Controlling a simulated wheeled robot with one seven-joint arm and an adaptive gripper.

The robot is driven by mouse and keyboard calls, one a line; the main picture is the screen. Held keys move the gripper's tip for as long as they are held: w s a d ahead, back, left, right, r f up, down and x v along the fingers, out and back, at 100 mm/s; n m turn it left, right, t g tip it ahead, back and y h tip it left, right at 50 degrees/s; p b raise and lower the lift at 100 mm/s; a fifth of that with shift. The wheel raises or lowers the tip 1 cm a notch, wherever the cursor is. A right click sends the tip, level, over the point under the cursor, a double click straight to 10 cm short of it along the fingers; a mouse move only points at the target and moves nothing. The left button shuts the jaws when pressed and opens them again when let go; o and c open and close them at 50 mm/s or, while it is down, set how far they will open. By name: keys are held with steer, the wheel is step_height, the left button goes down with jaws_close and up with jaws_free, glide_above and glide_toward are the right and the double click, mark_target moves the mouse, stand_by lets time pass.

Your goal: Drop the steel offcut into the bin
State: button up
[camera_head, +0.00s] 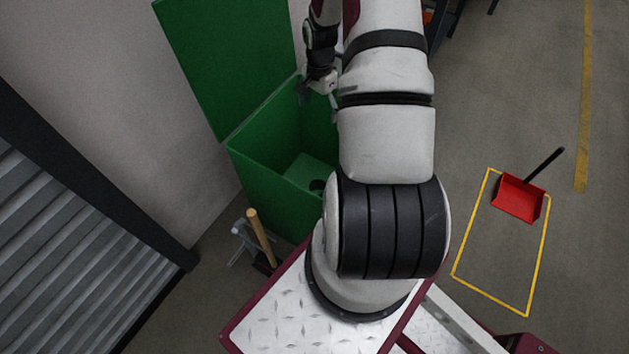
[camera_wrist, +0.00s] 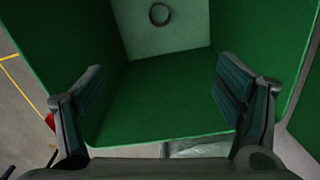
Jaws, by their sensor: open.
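The green bin (camera_head: 275,185) stands beside my base with its lid open; its inside fills most of the wrist view (camera_wrist: 165,95). A small round grey piece, apparently the steel offcut (camera_wrist: 159,14), lies on the bin's pale floor.
The open lid (camera_head: 235,60) stands up at the bin's back left, near a pale wall. A wooden-handled tool (camera_head: 261,237) leans at the bin's front. A red dustpan (camera_head: 520,197) lies in a yellow floor outline at the right. The floor around it is clear.

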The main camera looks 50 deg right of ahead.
step_height(320, 180, up, 6)
steer(key=shift+f, duration=0.1)
stand_by(0.6)
